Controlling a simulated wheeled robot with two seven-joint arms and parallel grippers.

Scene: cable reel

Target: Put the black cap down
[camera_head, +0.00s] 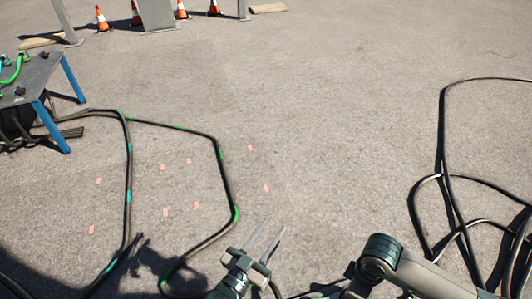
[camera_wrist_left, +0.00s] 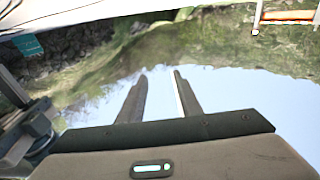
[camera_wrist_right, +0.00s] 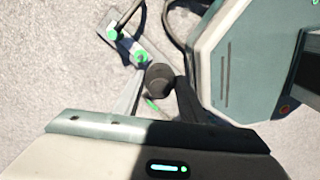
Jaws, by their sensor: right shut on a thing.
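The black cap (camera_wrist_right: 159,88) is a dark round piece between the fingers of my right gripper (camera_wrist_right: 158,77) in the right wrist view. That gripper is shut on it, above grey pavement. The cap and the right gripper cannot be made out in the head view. My left gripper (camera_head: 274,227) is at the bottom middle of the head view, with its two fingers apart and nothing between them. The left wrist view also shows its fingers (camera_wrist_left: 160,75) apart and empty.
A grey bar with green-ringed fittings (camera_wrist_right: 146,51) lies just beyond the cap. Black cables with green marks (camera_head: 218,165) run over the pavement. More cable loops (camera_head: 442,165) lie at right. A blue-legged table (camera_head: 66,80) stands at left. Orange cones (camera_head: 102,19) stand far back.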

